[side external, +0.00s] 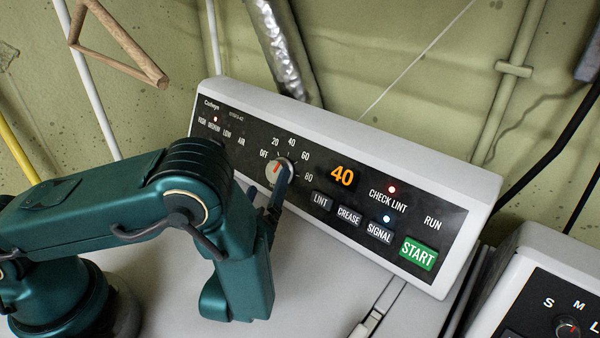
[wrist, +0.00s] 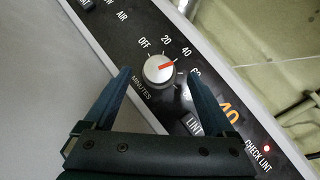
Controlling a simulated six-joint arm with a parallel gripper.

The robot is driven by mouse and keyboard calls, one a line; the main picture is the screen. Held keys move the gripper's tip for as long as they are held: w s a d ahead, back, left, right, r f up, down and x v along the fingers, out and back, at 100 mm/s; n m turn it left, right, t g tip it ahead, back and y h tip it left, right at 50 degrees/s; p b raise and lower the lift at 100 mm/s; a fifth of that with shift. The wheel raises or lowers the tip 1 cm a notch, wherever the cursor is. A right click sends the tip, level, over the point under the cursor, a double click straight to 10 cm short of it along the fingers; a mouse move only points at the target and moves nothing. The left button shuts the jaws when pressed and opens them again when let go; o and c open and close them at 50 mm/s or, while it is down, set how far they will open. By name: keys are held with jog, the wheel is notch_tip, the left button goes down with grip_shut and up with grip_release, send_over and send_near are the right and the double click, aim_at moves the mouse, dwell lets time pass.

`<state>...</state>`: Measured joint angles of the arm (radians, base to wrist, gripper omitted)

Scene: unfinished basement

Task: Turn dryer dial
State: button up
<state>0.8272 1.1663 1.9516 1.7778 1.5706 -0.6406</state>
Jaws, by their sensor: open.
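The dryer dial (wrist: 159,70) is a round silver knob with a red pointer mark, set in the black control panel and ringed by OFF, 20, 40, 60 and 80. In the wrist view its red mark points toward about 40. In the side view the dial (side external: 275,172) is partly covered by a finger. My gripper (wrist: 160,74) is open, with one finger on each side of the dial. A gap shows between each finger and the dial in the wrist view. My gripper also shows at the panel in the side view (side external: 269,183).
The panel's orange display (side external: 342,176) reads 40. A CHECK LINT light (side external: 391,188) glows red. LINT, CREASE and SIGNAL buttons and a green START button (side external: 418,253) sit to the right. A second appliance with a dial (side external: 568,328) stands at lower right.

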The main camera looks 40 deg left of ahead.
aim_at(275, 172)
jog(key=shift+s+d+f+m, duration=0.1)
jog(key=shift+d+f+m, duration=0.05)
jog(key=shift+f+m, duration=0.15)
jog(key=shift+x, duration=2.45)
jog(key=shift+r, duration=0.1)
